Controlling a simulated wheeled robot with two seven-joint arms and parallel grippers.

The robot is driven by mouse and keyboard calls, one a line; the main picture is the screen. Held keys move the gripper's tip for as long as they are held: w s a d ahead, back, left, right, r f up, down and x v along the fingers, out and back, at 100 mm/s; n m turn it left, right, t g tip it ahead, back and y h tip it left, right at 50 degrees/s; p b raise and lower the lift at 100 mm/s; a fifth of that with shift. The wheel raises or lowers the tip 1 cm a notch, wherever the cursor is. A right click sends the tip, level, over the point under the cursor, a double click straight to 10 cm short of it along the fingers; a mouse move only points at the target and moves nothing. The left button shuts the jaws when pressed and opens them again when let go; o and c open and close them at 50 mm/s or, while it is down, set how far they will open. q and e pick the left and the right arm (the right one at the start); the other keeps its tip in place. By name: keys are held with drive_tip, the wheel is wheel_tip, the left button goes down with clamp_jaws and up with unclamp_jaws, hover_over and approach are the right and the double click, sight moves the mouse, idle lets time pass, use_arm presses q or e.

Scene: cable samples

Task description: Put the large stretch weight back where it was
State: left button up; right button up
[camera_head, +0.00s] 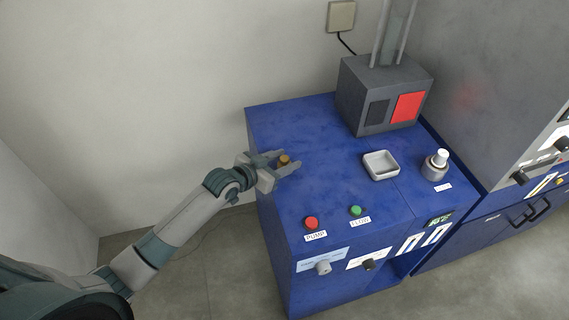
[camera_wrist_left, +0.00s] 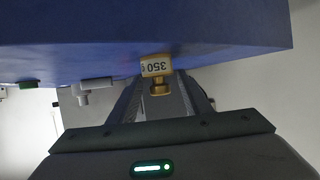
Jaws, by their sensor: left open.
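The large stretch weight is a small brass-coloured cylinder (camera_head: 284,160) standing near the left end of the blue cabinet top. In the left wrist view the brass weight (camera_wrist_left: 157,68) shows a pale label reading 350, seen upside down, and a narrower neck. My left gripper (camera_head: 283,162) is open, with its fingers on either side of the weight. In the left wrist view the fingers (camera_wrist_left: 162,98) also flank it, with gaps visible beside the neck. My right gripper is not in view.
The blue cabinet top (camera_head: 310,125) holds a grey box with a red panel (camera_head: 385,95), a white square dish (camera_head: 381,165) and a white-capped container (camera_head: 436,164). Red (camera_head: 311,223) and green (camera_head: 355,211) buttons sit near the front edge. Clear surface lies around the weight.

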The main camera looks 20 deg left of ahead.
sight(285, 159)
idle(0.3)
use_arm(q)
clamp_jaws()
drive_tip(key=shift+r, duration=0.1)
drive_tip(key=shift+r+b, duration=0.4)
drive_tip(key=shift+r, duration=0.4)
wheel_tip(285, 159, up, 3)
drive_tip(key=shift+s+d+f+b, duration=0.1)
drive_tip(key=shift+f+b, duration=0.1)
drive_tip(key=shift+b, duration=0.25)
drive_tip(key=s+d+r+b, duration=0.2)
drive_tip(key=s+d+r, duration=0.4)
drive_tip(key=s+d, duration=0.1)
drive_tip(key=shift+s+r, duration=0.35)
drive_tip(key=shift+s, duration=0.55)
drive_tip(key=shift+d, duration=0.15)
